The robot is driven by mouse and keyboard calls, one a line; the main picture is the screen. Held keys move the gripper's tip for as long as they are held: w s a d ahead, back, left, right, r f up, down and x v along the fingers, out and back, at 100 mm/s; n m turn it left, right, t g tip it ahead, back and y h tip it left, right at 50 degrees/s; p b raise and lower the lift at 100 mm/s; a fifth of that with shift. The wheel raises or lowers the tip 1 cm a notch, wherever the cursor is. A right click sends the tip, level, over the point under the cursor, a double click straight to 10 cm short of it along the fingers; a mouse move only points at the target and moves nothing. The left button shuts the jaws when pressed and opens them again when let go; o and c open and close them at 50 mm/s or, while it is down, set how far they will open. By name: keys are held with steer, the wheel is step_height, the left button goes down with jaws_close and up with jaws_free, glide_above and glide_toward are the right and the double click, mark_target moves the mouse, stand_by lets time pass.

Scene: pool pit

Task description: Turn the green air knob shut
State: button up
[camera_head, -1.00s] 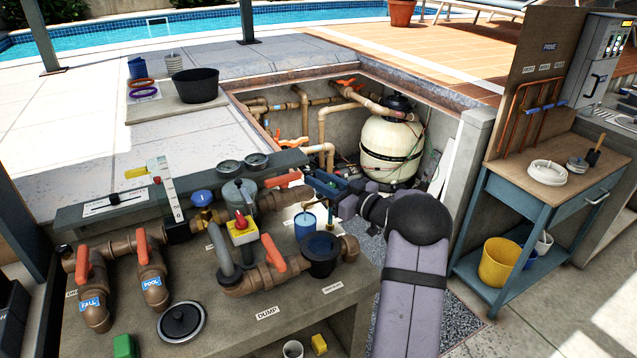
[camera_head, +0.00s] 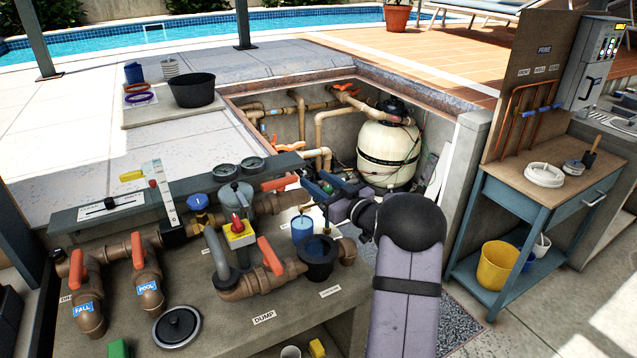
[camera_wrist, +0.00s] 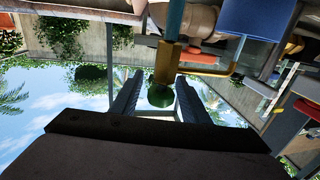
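The green air knob (camera_wrist: 160,95) shows in the wrist view as a round green ball below a brass fitting (camera_wrist: 167,62). It lies between the two fingers of my gripper (camera_wrist: 159,97), with a visible gap on each side, so the gripper looks open and not touching it. In the head view my gripper (camera_head: 318,188) reaches in from the right, just above the blue cup (camera_head: 302,228). I cannot make out the green knob there. A small brass tap (camera_head: 303,208) shows beside the fingers.
Below the gripper stands a dark open strainer pot (camera_head: 318,258). Left of it are an orange valve handle (camera_head: 270,256) and a red knob on a yellow plate (camera_head: 238,226). Gauges (camera_head: 252,164) sit behind. A cream filter tank (camera_head: 388,150) stands in the pit behind my arm.

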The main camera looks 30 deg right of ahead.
mark_target(331, 192)
steer(key=shift+s, duration=0.1)
steer(key=shift+s+d+f+b, duration=0.1)
steer(key=shift+s+d+b, duration=0.15)
steer(key=shift+s, duration=0.3)
steer(key=s, duration=0.2)
steer(key=s+b, duration=0.1)
steer(key=s, duration=0.3)
steer(key=shift+d+b, duration=0.3)
steer(key=shift+d, duration=0.1)
steer(key=shift+c, duration=0.3)
steer(key=s+p, duration=0.3)
steer(key=shift+s+d, duration=0.25)
steer(key=shift+w+a+p, duration=0.2)
steer(key=shift+w+p, duration=0.15)
steer(key=shift+w, duration=0.8)
steer(key=shift+w+a+p, duration=0.15)
steer(key=shift+w+p, duration=0.2)
steer(key=shift+w, duration=0.85)
steer(key=shift+w+a+p, duration=0.2)
steer(key=shift+w+p, duration=0.15)
steer(key=shift+w, duration=0.8)
